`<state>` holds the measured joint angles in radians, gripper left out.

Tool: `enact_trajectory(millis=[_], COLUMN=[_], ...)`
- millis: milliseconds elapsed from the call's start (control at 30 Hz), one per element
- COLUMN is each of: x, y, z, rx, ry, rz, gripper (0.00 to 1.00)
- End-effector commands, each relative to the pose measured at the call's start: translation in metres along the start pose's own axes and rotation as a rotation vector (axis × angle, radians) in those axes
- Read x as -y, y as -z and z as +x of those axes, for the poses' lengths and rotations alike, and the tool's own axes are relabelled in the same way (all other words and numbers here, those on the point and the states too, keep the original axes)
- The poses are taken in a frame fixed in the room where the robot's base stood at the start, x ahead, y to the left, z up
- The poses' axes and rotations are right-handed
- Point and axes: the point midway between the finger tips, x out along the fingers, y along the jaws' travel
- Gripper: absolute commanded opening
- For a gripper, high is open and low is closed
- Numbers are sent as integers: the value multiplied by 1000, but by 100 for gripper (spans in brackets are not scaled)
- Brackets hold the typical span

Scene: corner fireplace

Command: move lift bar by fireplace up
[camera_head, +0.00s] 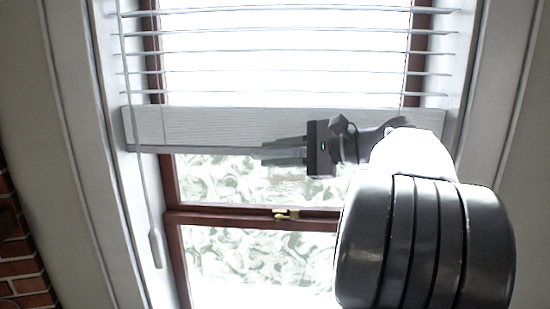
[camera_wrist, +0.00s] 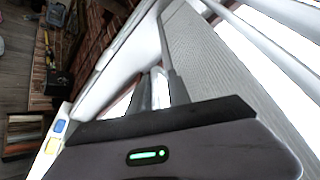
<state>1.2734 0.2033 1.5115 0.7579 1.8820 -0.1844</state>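The lift bar is the wide pale bottom rail of the white window blind (camera_head: 200,128). It hangs level across the upper part of the window. In the wrist view the bar (camera_wrist: 222,82) runs diagonally, on the right of the fingers. My gripper (camera_head: 268,152) reaches in from the right, its fingers pointing left along the bar's lower edge and overlapping it in the picture. In the wrist view my gripper's fingers (camera_wrist: 162,88) lie close together beside the bar's edge. I cannot tell whether they touch or hold the bar, or how far apart they are.
Slats (camera_head: 280,52) lie spread above the bar. A cord with a pull (camera_head: 156,248) hangs at the left. The red-brown window frame (camera_head: 180,218) has a brass latch (camera_head: 287,214). Brick (camera_head: 22,268) shows lower left. A white window casing (camera_head: 105,170) borders the opening.

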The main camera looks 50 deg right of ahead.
Motion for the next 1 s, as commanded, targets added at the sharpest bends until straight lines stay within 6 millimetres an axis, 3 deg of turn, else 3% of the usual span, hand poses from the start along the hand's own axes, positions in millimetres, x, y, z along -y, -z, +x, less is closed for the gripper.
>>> enact_trajectory(millis=[333, 467, 1000], x=[-2, -3, -2], y=[2, 4, 3], z=[0, -14, -157], rx=[-2, -4, -5], ry=[-4, -3, -3], rz=[5, 4, 4], gripper=[33, 33, 33])
